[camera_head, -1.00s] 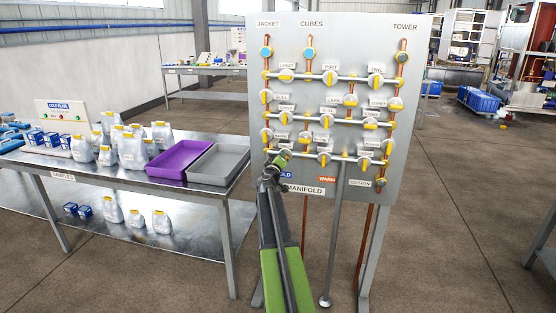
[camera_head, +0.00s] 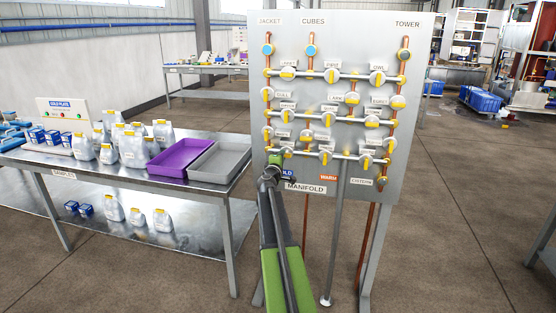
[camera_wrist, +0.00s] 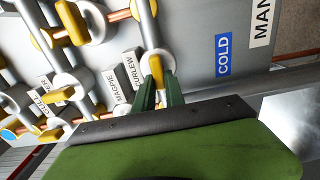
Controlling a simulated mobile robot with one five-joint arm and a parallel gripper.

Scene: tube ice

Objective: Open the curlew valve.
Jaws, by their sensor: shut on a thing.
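The curlew valve (camera_wrist: 166,60) is a pale round body with a yellow handle (camera_wrist: 156,69), beside the tag reading CURLEW (camera_wrist: 131,68) in the wrist view. Its handle appears roughly in line with the grey pipe there. My gripper (camera_wrist: 158,92) has its green fingers shut on this handle; the fingers hide its lower end. In the head view my gripper (camera_head: 275,161) is at the lower left of the manifold panel (camera_head: 417,100), at the left end of the bottom pipe row, and hides most of the valve.
The MAGPIE tag (camera_wrist: 122,91) and other yellow-handled valves sit close by on the panel. The blue COLD label (camera_wrist: 223,55) is just beside the valve. A steel table (camera_head: 215,193) with bags, a purple tray (camera_head: 172,170) and a grey tray stands left of my arm.

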